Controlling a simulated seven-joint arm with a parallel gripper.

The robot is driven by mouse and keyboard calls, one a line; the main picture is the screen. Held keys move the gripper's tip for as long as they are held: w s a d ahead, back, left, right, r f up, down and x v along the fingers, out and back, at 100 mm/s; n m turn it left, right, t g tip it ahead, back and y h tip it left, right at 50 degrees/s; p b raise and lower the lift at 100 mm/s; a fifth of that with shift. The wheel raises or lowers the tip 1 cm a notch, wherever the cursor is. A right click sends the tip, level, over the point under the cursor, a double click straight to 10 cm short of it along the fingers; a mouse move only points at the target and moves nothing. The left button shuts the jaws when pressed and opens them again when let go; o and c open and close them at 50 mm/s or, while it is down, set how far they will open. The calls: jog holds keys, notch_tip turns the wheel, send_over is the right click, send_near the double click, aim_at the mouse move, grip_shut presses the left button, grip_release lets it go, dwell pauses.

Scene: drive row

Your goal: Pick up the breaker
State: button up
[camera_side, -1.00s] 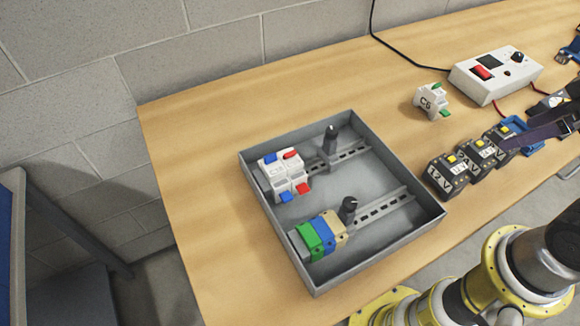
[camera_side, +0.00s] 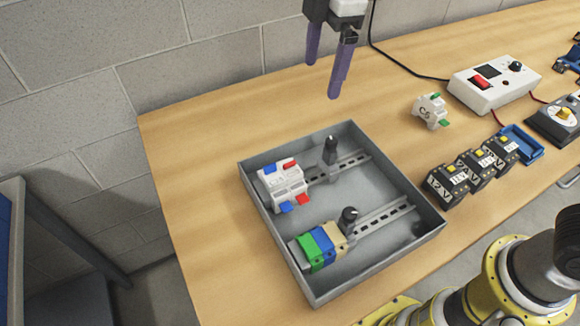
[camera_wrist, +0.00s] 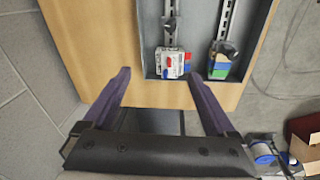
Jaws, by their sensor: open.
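A loose white breaker (camera_side: 430,111) marked with what looks like "C6", with green parts, stands on the wooden table right of the grey tray. It is not visible in the wrist view. My gripper (camera_side: 323,78) is open and empty, its purple fingers pointing down, in the air above the back of the tray and left of the breaker. In the wrist view my gripper (camera_wrist: 160,76) has its fingers spread with nothing between them.
The grey tray (camera_side: 432,222) holds two rails. White modules (camera_side: 281,182) with red and blue parts sit on one, coloured blocks (camera_side: 320,246) on the other.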

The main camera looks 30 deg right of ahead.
jog(key=n+g, duration=0.1)
send_over(290, 163)
notch_tip(290, 163, down, 6)
jog(key=shift+h, duration=0.3)
notch_tip(290, 163, down, 14)
jog(key=shift+r, duration=0.1)
grip_shut()
